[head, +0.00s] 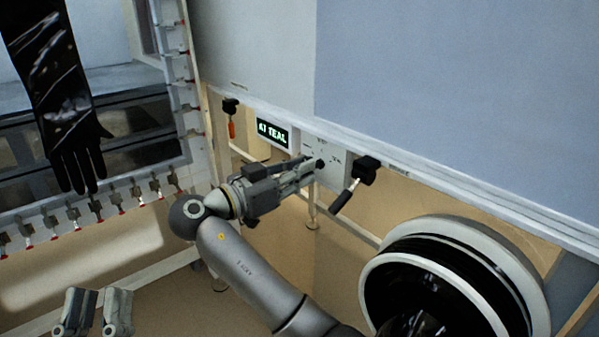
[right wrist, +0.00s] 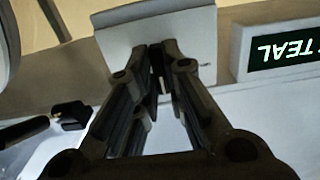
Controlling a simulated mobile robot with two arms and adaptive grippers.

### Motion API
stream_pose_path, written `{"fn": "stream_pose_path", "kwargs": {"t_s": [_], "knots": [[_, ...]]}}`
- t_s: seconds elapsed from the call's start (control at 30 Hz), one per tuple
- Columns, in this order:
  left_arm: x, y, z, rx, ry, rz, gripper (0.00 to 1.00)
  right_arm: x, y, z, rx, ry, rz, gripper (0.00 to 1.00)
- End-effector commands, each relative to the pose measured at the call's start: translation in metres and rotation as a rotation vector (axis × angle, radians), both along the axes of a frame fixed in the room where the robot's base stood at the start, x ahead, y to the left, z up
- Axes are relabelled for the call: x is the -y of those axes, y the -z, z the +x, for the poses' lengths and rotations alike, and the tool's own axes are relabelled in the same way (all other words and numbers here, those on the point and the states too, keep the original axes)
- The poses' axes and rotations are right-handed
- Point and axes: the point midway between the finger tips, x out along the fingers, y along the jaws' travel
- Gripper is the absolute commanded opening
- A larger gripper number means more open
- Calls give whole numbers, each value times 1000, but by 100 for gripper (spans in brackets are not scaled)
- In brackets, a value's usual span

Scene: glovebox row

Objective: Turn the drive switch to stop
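A small pale switch box (head: 334,176) sits under the bench rail, right of the lit sign, with a black knob (head: 320,163) on its face. I take the knob for the drive switch; its labels are too small to read. My right gripper (head: 314,168) points at the box with its fingertips at the knob. In the right wrist view, the box plate (right wrist: 190,35) lies behind the fingers (right wrist: 158,62), which stand close together with something dark between them. Contact and the knob's setting are unclear. My left gripper (head: 97,314) is open and empty at the lower left.
The green-lit sign (head: 273,132) reads "A1 TEAL". A black lever (head: 347,192) hangs just right of the box and an orange-handled one (head: 231,125) hangs to the left. A round black port (head: 440,285) stands at lower right. A black glove (head: 60,90) hangs upper left.

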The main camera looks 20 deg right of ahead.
Motion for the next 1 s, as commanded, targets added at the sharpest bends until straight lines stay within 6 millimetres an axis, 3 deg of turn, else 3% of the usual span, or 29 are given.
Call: {"fn": "stream_pose_path", "kwargs": {"t_s": [0.03,0.13,0.47,1.0], "knots": [[0,0,0,0,0,0,32,0,-2,0,4,-1,-1,18],[0,0,0,0,0,0,32,0,-1,0,2,0,0,31],[0,-1,-1,4,1,-1,32,-1,0,0,1,0,0,32],[0,-1,0,2,0,-1,32,-67,0,-24,1,-1,0,32]]}}
